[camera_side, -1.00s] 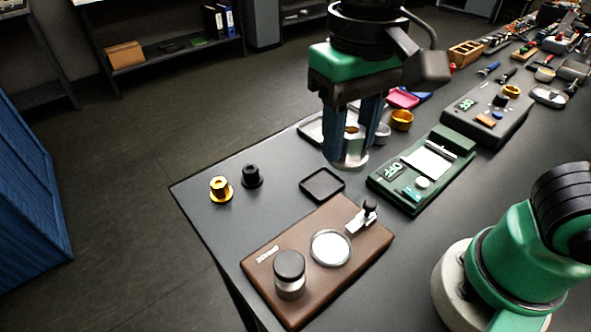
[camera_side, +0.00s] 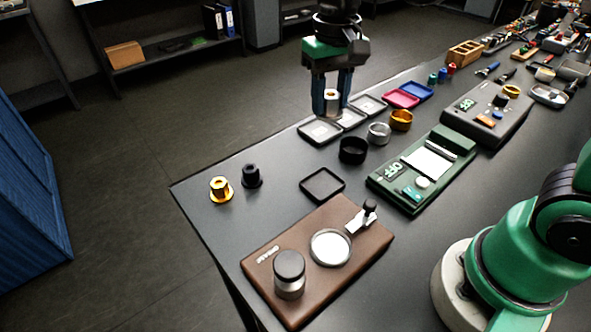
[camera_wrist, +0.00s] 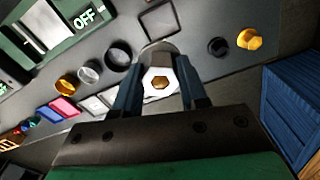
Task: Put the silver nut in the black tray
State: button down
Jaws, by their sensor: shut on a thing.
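The silver nut (camera_side: 329,96) is held between the fingers of my gripper (camera_side: 331,102), which is shut on it. In the wrist view the nut (camera_wrist: 172,88) shows its hexagonal end with a brownish centre, between the two blue fingers. It hangs in front of the small grey trays in the side view; its exact height is hard to tell. The black tray (camera_side: 307,193), a shallow square with a dark rim, lies empty on the table, nearer the camera than my gripper. It also shows in the wrist view (camera_wrist: 145,25) at the top.
A gold nut (camera_side: 220,189) and a black nut (camera_side: 251,176) stand left of the black tray. Black (camera_side: 353,151), silver (camera_side: 379,133) and gold (camera_side: 401,120) rings stand right of my gripper. A brown board (camera_side: 330,285) and green device (camera_side: 410,200) lie nearer.

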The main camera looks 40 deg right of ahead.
aim_at(329, 116)
notch_tip(329, 116, down, 15)
jog(key=shift+f, duration=0.1)
dwell(0.4)
jog(key=shift+c, duration=2.4)
grip_release()
jog(key=shift+f, duration=0.15)
notch_tip(329, 116, up, 12)
jog(key=shift+s+d+r+t, duration=0.15)
jog(key=shift+s+r+t, duration=0.2)
jog(key=shift+s+t, duration=0.05)
jog(key=s+n+t, duration=0.1)
jog(key=t, duration=0.1)
jog(key=s+d+n+t, duration=0.1)
jog(key=t, duration=0.1)
jog(key=s+d+n+t, duration=0.1)
jog(key=t, duration=0.1)
jog(key=shift+s+d, duration=0.1)
jog(key=shift+s, duration=0.2)
